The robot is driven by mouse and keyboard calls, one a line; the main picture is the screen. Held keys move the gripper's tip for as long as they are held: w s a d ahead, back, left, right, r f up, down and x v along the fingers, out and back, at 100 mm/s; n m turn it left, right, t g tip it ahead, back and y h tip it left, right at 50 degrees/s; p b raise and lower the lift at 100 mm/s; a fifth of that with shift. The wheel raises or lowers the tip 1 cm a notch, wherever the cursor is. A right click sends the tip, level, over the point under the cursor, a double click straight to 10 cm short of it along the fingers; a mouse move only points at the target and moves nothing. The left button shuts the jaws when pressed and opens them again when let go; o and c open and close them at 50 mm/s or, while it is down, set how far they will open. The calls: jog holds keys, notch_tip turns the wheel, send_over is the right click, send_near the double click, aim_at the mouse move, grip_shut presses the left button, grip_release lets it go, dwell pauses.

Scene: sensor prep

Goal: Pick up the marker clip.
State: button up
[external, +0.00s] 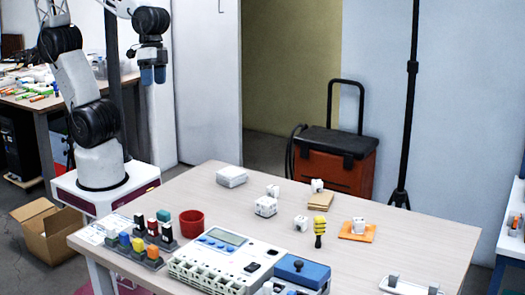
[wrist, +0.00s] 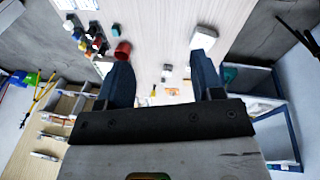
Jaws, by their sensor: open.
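I cannot tell for sure which thing is the marker clip. A small yellow piece with a black lower end (external: 320,230) stands out on the table, right of the middle. Small white blocks stand around it, one (external: 301,223) just to its left and one (external: 359,225) on an orange pad (external: 345,236). My gripper (external: 153,76) hangs high above and beyond the table's far left side, well away from these things. In the wrist view its two blue fingers (wrist: 160,75) are spread with nothing held between them.
The table (external: 400,255) carries a red cup (external: 192,223), a rack of coloured caps (external: 139,246), a white device with a display (external: 222,252) and a blue-topped box (external: 301,270) along its front. White boxes (external: 231,176) stand further back. The right side has bare room.

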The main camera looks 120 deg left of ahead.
jog(key=w+f+n+h, duration=0.2)
jog(key=w+n, duration=0.1)
jog(key=w, duration=0.4)
jog(key=w+f+n+h, duration=0.2)
jog(key=w+n, duration=0.2)
jog(key=w, duration=0.4)
jog(key=n+t+h, duration=0.4)
jog(key=n+t, duration=0.4)
jog(key=n, duration=1)
send_near(317, 181)
jog(key=shift+x, duration=1.25)
jog(key=shift+f, duration=0.15)
jog(key=shift+x, duration=1.25)
jog(key=shift+w, duration=0.1)
jog(key=shift+x, duration=2.5)
